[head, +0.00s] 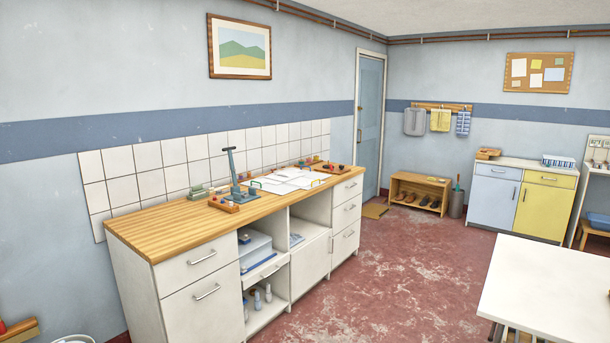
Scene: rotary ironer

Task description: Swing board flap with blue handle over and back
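A flat white board or set of sheets (288,180) lies on the wooden worktop of the long counter. It seems to have panels lying at slight angles, but at this distance I cannot tell which part is the flap. A blue-grey upright stand with a crossbar on top (233,170) stands just left of the board. Neither of my grippers is in view.
The long counter (190,228) has white drawers and open shelves below. Wooden trays with coloured knobs sit left (223,205) and right (334,169) of the board. A white table (550,285) stands at the lower right. Red floor (390,270) between them is clear.

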